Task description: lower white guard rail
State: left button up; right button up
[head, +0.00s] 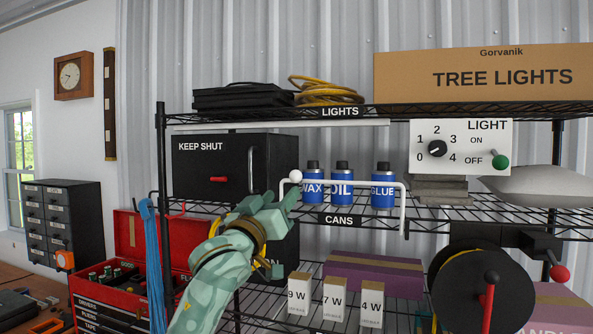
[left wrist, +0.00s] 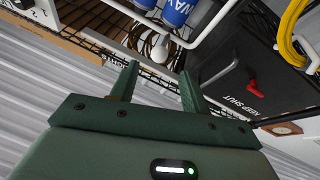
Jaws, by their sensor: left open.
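The white guard rail (head: 350,183) stands raised in front of the blue WAX, OIL and GLUE cans (head: 342,184), with its top bar crossing them. A white ball knob (head: 295,176) sits at its left end. My left gripper (head: 290,203) is open just below and left of the knob, its fingers pointing up toward the rail's left end. In the left wrist view, the open fingers (left wrist: 158,72) have the white knob (left wrist: 161,47) beyond their gap, and the white rail (left wrist: 195,42) runs above. I see no contact. My right gripper is out of view.
The black KEEP SHUT box (head: 225,165) with a red handle stands left of the cans. Below are a purple box (head: 375,275) and small white boxes (head: 335,298). A black reel (head: 468,290) is at right. Blue cords (head: 152,265) hang by the left post.

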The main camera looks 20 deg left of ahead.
aim_at(293, 178)
pick_arm(q)
jog(key=p+x, duration=0.1)
jog(key=x, duration=0.4)
jog(key=p+x, duration=0.1)
jog(key=x, duration=0.1)
jog(key=shift+w+r+p, duration=0.1)
jog(key=shift+r+p, duration=0.25)
jog(key=shift+w+d+r, duration=0.1)
jog(key=shift+w, duration=0.8)
jog(key=shift+s, duration=0.1)
jog(key=shift+c, duration=0.4)
grip_shut()
